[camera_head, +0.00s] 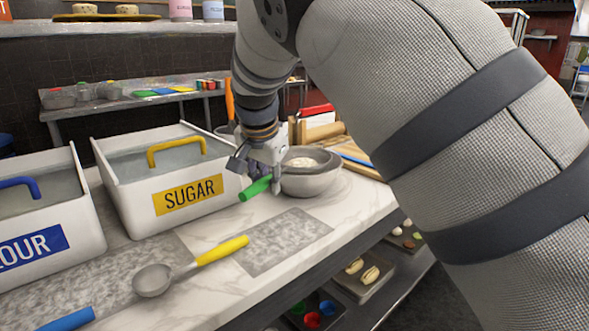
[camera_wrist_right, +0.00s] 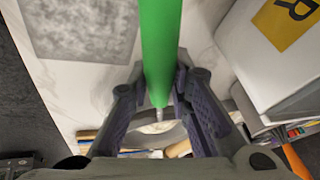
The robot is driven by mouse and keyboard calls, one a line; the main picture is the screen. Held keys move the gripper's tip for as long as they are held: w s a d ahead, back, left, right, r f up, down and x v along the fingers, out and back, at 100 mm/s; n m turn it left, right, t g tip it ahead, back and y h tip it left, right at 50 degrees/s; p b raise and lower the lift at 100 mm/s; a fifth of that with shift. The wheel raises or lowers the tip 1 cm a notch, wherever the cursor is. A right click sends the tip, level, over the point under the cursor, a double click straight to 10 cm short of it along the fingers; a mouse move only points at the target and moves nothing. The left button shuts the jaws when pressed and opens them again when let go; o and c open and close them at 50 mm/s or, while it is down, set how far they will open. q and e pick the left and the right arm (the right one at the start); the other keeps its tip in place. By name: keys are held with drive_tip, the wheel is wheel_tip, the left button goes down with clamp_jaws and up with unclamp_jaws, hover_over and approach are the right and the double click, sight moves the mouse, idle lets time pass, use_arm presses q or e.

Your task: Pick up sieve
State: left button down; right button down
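The sieve's green handle (camera_head: 256,188) sticks out toward the front left from the metal bowl (camera_head: 313,184). The sieve's head seems to be at the bowl, but my gripper and the bowl partly hide it. My right gripper (camera_head: 262,169) is at the handle, beside the bowl. In the right wrist view the green handle (camera_wrist_right: 160,45) runs between the two fingers of my right gripper (camera_wrist_right: 160,78). The fingers stand apart on both sides of it, with gaps toward their bases, so the gripper looks open around the handle. My left gripper is not in view.
The white sugar bin (camera_head: 130,208) stands close to the left of my right gripper, with the flour bin (camera_head: 85,225) farther left. A scoop with a yellow handle (camera_head: 222,250) lies in front on the marble counter (camera_head: 205,295). A rolling pin and boards lie behind the bowl.

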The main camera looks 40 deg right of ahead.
wheel_tip(320, 180, up, 9)
drive_tip(key=shift+r+b, duration=0.15)
drive_tip(key=shift+b, duration=0.15)
drive_tip(key=shift+f, duration=0.4)
use_arm(q)
drive_tip(key=shift+p, duration=0.3)
use_arm(e)
drive_tip(key=shift+f, duration=1.8)
